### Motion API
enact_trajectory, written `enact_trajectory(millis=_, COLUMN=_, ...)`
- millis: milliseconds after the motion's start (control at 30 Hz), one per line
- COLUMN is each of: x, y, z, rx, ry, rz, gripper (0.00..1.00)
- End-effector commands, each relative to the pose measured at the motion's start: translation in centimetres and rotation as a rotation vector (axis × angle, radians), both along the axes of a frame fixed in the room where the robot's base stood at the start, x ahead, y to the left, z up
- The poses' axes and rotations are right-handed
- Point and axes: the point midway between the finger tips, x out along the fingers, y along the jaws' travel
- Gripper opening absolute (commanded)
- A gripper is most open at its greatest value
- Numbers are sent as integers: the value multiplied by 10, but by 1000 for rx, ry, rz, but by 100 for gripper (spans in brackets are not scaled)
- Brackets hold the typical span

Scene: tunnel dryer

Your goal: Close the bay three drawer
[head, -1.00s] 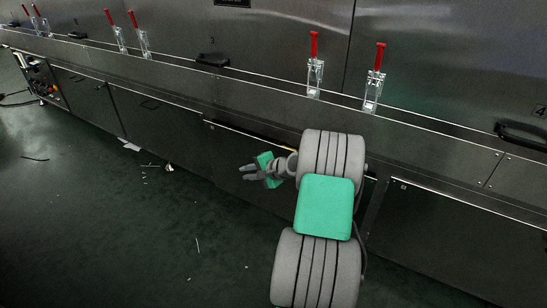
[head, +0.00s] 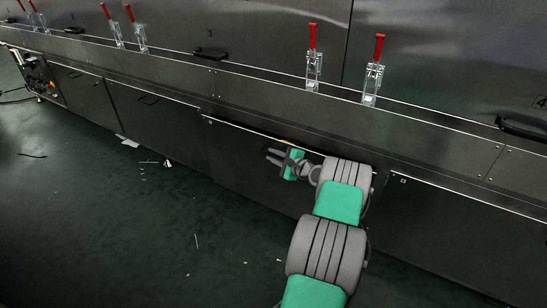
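The bay three drawer front (head: 235,160) is a dark panel in the lower row, below the bay with the two red-handled clamps. Its bright top edge appears to stand slightly out from the cabinet face, but the size of the gap is hard to tell. My gripper (head: 271,157) is in front of this panel, close below its top edge, with fingers pointing left. Two fingers show, but they are too small and dark to tell whether they are apart. I see nothing held. Whether the gripper touches the panel is unclear. My arm hides the panel's right part.
Red-handled clamps (head: 313,58) stand on the ledge above. Another lower panel (head: 450,240) lies to the right, and another (head: 155,125) to the left. A control box (head: 42,78) is at far left.

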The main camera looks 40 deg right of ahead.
Motion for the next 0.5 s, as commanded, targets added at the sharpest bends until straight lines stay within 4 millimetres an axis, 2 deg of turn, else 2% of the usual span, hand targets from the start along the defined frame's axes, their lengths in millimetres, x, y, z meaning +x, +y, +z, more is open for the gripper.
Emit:
enact_trajectory(millis=67, x=0, y=0, z=0, rx=0, ry=0, rz=0, gripper=18)
enact_trajectory(millis=300, x=0, y=0, z=0, rx=-1, ry=0, rz=0, gripper=0)
enact_trajectory(millis=500, x=0, y=0, z=1, rx=-1, ry=0, rz=0, gripper=0)
